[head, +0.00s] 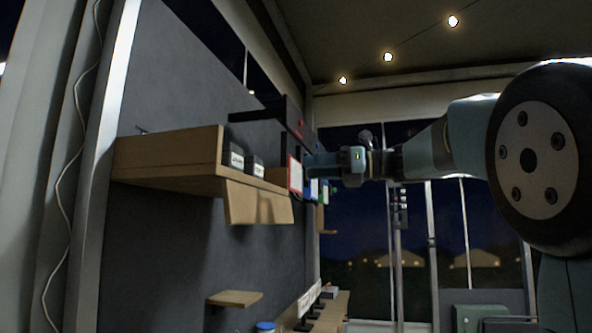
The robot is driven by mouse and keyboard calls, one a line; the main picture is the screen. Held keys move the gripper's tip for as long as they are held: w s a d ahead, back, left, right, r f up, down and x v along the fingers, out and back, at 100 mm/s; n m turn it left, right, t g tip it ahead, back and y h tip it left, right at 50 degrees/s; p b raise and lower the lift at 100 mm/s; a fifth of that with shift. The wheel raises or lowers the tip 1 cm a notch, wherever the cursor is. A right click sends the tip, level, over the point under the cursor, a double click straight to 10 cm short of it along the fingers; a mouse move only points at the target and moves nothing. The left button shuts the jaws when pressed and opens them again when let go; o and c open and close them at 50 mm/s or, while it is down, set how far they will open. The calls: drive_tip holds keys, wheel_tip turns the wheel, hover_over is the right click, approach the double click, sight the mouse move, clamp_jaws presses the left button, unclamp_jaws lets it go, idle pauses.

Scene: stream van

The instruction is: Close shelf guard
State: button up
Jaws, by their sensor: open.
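A wooden shelf (165,183) is mounted on the dark wall at left centre, with a raised wooden board at its near end. A wooden flap, which looks like the shelf guard (258,204), hangs down and tilted outward from the shelf's front edge, leaving that side open. Small dark boxes with pale labels (234,157) stand on the shelf behind it. My gripper (308,160) reaches in from the right, above and right of the hanging guard. It is open. Its fingertips are small and partly lost against items at the shelf's far end; I cannot tell whether they touch anything.
A red-edged white item (295,174) is at the shelf's far end, close to my gripper. A dark box-like unit (287,115) is above. Below are a small wooden shelf (235,298) and a counter (330,312) with items. The space below and right of the guard looks free.

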drive_tip(key=x, duration=0.6)
drive_tip(key=shift+a, duration=0.15)
clamp_jaws()
idle(0.4)
idle(0.9)
unclamp_jaws()
idle(0.3)
drive_tip(key=v, duration=1.3)
drive_tip(key=shift+d, duration=0.4)
